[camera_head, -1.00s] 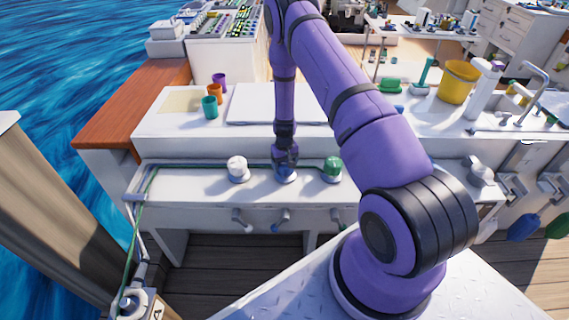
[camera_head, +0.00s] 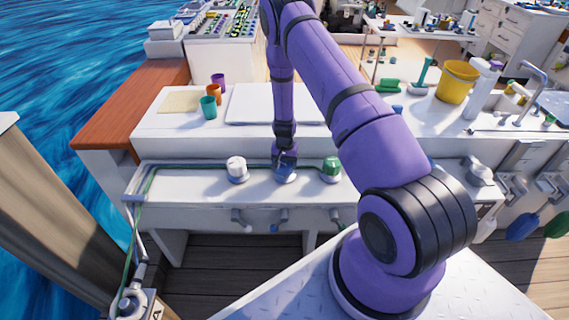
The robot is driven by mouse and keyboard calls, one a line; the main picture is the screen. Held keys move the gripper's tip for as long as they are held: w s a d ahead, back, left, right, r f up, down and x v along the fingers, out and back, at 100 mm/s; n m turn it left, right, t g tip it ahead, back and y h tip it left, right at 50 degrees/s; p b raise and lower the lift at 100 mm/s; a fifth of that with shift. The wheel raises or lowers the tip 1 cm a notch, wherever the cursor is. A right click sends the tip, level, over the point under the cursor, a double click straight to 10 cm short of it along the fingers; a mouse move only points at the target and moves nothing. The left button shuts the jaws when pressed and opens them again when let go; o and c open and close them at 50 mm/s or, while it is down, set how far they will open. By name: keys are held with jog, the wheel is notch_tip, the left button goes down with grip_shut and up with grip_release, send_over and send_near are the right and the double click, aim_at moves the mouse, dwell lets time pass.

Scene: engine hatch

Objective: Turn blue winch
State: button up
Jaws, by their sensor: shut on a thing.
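The blue winch (camera_head: 284,175) stands on the white ledge between a white winch (camera_head: 237,168) on its left and a green winch (camera_head: 331,169) on its right. My gripper (camera_head: 286,163) points straight down onto the blue winch and is shut on its top. The gripper and wrist hide the upper part of the blue winch. A green rope (camera_head: 205,166) runs along the ledge behind the winches.
Purple, orange and teal cups (camera_head: 208,107) stand on the white counter behind. A flat white hatch panel (camera_head: 262,103) lies near them. A yellow bucket (camera_head: 457,82) and a white bottle (camera_head: 484,88) stand at the right. Handles (camera_head: 281,218) stick out below the ledge.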

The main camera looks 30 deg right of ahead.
dwell(0.3)
jog(key=o, duration=0.9)
notch_tip(320, 180, up, 11)
jog(key=shift+f, duration=0.1)
dwell(0.4)
